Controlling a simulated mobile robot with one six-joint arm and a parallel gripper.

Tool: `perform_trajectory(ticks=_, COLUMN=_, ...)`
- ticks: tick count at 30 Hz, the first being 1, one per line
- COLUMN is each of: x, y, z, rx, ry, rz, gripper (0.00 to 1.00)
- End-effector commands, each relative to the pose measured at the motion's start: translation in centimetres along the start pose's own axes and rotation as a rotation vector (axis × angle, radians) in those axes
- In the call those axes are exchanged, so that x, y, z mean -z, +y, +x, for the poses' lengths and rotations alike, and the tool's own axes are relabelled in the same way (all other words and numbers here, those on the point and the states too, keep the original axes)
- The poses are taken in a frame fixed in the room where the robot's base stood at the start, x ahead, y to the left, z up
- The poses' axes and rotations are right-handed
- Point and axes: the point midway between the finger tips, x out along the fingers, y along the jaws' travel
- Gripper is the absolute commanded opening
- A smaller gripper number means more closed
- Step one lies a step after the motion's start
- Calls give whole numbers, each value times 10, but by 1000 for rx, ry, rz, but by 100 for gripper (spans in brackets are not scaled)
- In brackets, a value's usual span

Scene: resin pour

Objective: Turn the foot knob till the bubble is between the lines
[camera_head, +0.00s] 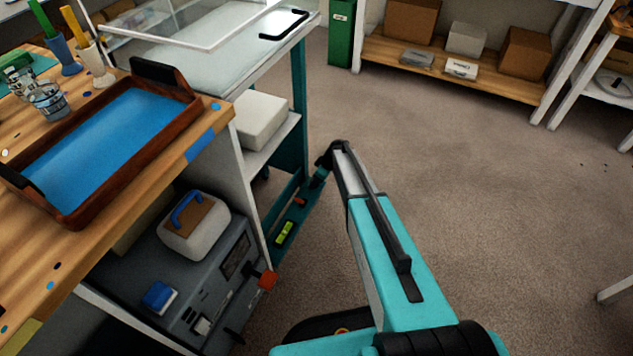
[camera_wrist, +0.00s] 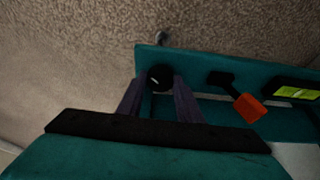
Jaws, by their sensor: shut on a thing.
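The foot knob (camera_wrist: 160,77) is a round black knob with a pale mark on its top. It sits near the end of a low teal beam (camera_wrist: 195,64). My gripper (camera_wrist: 160,84) is shut on the knob, with one dark finger on each side. In the head view my gripper (camera_head: 320,176) reaches down to the far end of the teal beam (camera_head: 281,248), and the knob is hidden there. The yellow-green level vial (camera_head: 285,232) lies on the beam and also shows at the right of the wrist view (camera_wrist: 297,91). The bubble's place between the lines is too small to tell.
An orange-tipped black lever (camera_wrist: 246,103) stands between the knob and the vial. A wooden table with a blue-lined tray (camera_head: 190,122) stands above. The carpet (camera_head: 480,150) to the right is clear.

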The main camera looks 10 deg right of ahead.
Motion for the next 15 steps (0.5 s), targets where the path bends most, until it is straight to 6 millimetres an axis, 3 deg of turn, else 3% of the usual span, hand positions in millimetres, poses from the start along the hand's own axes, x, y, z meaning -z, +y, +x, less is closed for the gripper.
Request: perform_trajectory(ticks=15, x=2, y=-2, z=2, rx=114, ry=2, rz=-255, gripper=10)
